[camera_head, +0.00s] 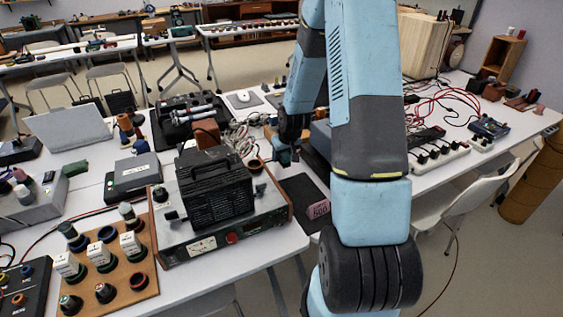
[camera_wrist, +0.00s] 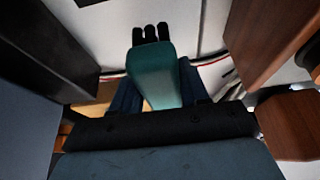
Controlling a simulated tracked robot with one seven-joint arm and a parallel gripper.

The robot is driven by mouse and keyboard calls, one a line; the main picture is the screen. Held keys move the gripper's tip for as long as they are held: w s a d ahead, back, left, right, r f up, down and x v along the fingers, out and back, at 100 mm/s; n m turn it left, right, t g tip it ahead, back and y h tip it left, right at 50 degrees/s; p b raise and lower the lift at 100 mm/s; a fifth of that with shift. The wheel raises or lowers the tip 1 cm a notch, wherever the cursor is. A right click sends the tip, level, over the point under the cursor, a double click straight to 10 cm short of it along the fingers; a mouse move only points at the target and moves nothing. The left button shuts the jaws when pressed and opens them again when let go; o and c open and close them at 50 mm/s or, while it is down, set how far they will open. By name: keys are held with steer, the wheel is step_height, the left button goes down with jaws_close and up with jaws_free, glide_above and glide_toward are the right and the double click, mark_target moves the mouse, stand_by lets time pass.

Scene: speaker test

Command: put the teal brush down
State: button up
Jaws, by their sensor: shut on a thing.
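The teal brush (camera_wrist: 152,72) is in the wrist view, with its broad teal body toward me and several short black prongs at its far end. My gripper (camera_wrist: 158,96) is shut on it, with a dark blue finger on either side. The brush points away from the wrist, above a white tabletop (camera_wrist: 205,28). In the head view my gripper (camera_head: 286,152) hangs low over the table, right of the black-topped instrument. I cannot make out the brush in that view. Whether the brush touches the table cannot be told.
A wooden-sided instrument (camera_head: 225,225) with a black handled box (camera_head: 213,187) stands close left of my gripper. A dark mat (camera_head: 303,197) lies just below right, with a pink tag (camera_head: 318,209). Brown wooden blocks (camera_wrist: 262,40) flank the wrist on the right.

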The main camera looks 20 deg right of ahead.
mark_target(281, 162)
steer(key=shift+w+f, duration=0.45)
steer(key=shift+f, duration=1.55)
steer(key=shift+f, duration=0.1)
steer(key=o, duration=0.8)
steer(key=shift+s, duration=0.1)
steer(key=shift+o, duration=1.1)
steer(key=shift+a, duration=0.1)
